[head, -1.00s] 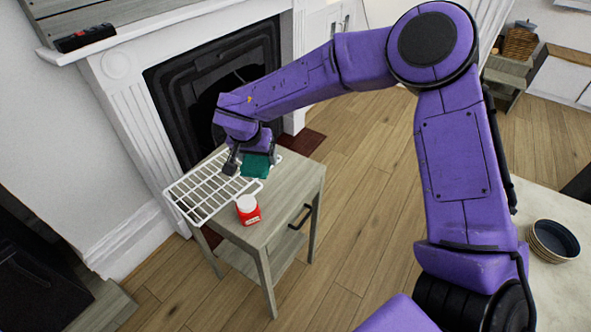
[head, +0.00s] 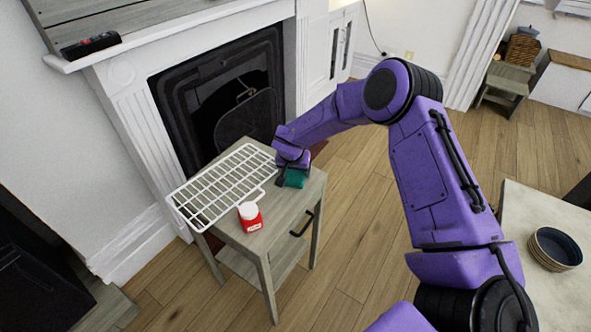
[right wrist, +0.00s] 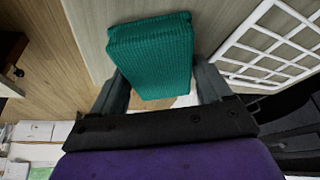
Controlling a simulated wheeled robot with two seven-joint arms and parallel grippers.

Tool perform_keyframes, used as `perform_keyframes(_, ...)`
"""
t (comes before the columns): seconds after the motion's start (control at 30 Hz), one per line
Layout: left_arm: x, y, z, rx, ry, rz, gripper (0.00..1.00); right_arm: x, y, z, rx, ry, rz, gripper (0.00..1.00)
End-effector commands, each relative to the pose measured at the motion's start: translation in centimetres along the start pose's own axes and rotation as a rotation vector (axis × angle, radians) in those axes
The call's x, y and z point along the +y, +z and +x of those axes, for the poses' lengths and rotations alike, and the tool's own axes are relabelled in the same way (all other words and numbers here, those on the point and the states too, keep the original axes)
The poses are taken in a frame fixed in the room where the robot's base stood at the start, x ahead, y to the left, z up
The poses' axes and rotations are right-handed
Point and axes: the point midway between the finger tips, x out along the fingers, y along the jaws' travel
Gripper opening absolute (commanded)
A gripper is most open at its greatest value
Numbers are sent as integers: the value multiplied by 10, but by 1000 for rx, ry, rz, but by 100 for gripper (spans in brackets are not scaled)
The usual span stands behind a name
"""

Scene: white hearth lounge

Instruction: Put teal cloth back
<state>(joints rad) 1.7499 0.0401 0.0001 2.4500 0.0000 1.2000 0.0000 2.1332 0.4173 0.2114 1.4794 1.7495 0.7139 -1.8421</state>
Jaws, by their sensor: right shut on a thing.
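The teal cloth (head: 295,178) is a folded, ribbed block at the back right corner of the small grey wooden side table (head: 262,240). It also shows in the right wrist view (right wrist: 152,52), between the two fingers. My right gripper (head: 284,174) is shut on the cloth and holds it at or just above the tabletop; I cannot tell whether the cloth touches the wood. In the right wrist view the right gripper (right wrist: 165,92) has a finger on each side of the cloth. My left gripper is not in view.
A white wire rack (head: 222,185) lies on the table's left part, overhanging its edge. A red jar with a white lid (head: 250,217) stands near the front. The fireplace (head: 215,100) is behind. Stacked bowls (head: 555,248) sit on a pale table at right.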

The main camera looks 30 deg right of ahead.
Motion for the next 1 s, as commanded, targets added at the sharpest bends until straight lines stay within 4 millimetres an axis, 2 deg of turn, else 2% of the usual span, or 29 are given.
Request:
perform_keyframes(0.23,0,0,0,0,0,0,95,0,2,3,-1,0,0,54)
perform_keyframes(0.27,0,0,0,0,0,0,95,0,1,2,-1,0,-1,88)
perform_keyframes(0.3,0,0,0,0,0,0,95,0,1,2,-1,1,-1,100)
perform_keyframes(0.53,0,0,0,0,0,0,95,0,1,2,-1,1,-1,100)
perform_keyframes(0.67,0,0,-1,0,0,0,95,0,0,-10,-1,-1,1,100)
perform_keyframes(1.0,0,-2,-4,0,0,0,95,0,-1,-94,1,-2,1,100)
